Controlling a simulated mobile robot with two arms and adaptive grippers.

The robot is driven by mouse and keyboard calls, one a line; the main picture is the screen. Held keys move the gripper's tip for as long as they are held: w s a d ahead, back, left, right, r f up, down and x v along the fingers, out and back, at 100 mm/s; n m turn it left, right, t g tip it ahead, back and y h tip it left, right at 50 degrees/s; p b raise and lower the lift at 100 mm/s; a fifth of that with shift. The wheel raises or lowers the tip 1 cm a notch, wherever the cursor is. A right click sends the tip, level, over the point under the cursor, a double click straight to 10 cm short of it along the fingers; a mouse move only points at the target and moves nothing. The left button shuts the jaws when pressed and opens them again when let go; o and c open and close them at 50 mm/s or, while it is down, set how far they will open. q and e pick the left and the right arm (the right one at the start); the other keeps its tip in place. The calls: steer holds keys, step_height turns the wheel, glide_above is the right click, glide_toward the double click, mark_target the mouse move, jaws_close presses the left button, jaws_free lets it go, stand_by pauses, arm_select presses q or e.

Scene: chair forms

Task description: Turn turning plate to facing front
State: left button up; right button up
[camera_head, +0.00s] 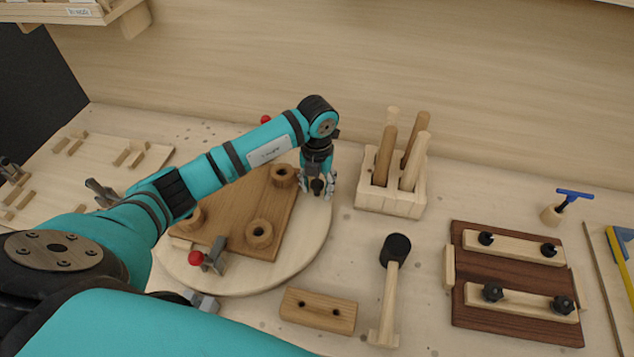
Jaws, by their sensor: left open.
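The turning plate (318,226) is a round pale wooden disc on the workbench, left of the middle. A brown wooden board (272,220) lies on it, with several round wooden rings on top. A red-knobbed clamp (207,258) stands at the plate's front edge. My left gripper (317,189) points down over the plate's back right part, beside the ring at the board's far corner. It is open around a small dark knob-like part, and I cannot tell if it touches it. My left arm hides the plate's back left part. My right gripper is out of view.
A wooden block holding several handled tools (395,195) stands right of the plate. A mallet (395,250) and a two-hole wood block (318,310) lie in front. A dark clamping board (515,325) lies at right. Slotted pale boards (120,152) lie at far left.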

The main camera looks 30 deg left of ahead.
arm_select(q)
jaws_close()
stand_by(0.3)
steer(key=shift+s, duration=0.1)
